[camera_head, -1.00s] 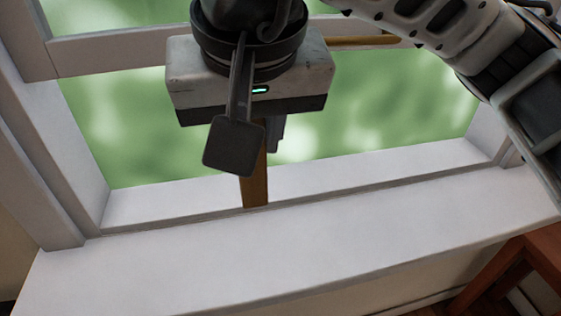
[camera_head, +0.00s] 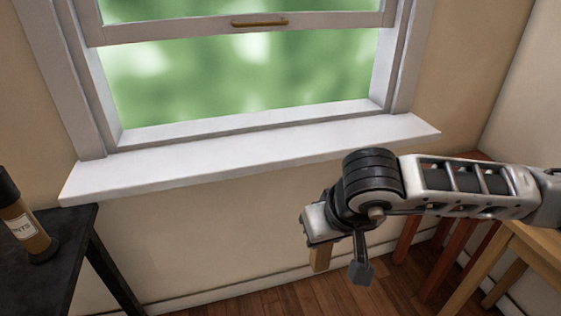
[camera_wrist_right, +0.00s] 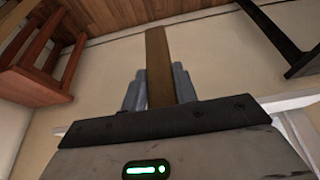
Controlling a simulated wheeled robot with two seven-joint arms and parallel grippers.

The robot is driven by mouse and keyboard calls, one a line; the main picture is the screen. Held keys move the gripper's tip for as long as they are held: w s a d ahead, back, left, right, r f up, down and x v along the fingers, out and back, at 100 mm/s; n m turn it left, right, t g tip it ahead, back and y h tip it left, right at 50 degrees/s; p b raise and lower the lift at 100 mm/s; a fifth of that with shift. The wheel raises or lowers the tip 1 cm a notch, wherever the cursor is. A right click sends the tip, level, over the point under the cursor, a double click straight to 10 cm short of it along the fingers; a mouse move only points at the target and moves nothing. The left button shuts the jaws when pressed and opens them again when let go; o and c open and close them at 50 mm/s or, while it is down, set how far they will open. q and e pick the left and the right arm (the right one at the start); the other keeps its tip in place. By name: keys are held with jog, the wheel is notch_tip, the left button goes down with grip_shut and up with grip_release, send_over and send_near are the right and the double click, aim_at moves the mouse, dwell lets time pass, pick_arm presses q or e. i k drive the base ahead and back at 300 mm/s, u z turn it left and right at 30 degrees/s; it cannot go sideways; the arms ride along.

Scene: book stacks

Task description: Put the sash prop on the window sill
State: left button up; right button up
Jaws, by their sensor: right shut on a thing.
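The sash prop is a wooden stick (camera_head: 319,257) held in my right gripper (camera_head: 318,240), below and in front of the sill. The right wrist view shows the stick (camera_wrist_right: 159,60) between the two grey fingers (camera_wrist_right: 159,88), which are shut on it. The white window sill (camera_head: 250,155) runs under the window, and its top is bare. The gripper is apart from the sill, nearer the floor. The fingers are mostly hidden in the head view. My left gripper is not in view.
The lower sash is raised, with a brass handle (camera_head: 259,21) on its rail. A dark table (camera_head: 50,275) at the left holds a brown bottle (camera_head: 25,225). A reddish wooden piece of furniture (camera_head: 425,250) and a lighter wooden one (camera_head: 540,250) stand at the right, by my arm.

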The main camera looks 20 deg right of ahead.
aim_at(146, 167)
jog(key=u, duration=0.8)
jog(key=k, duration=0.1)
jog(key=z, duration=1.75)
jog(key=i, duration=0.65)
jog(key=u, duration=0.7)
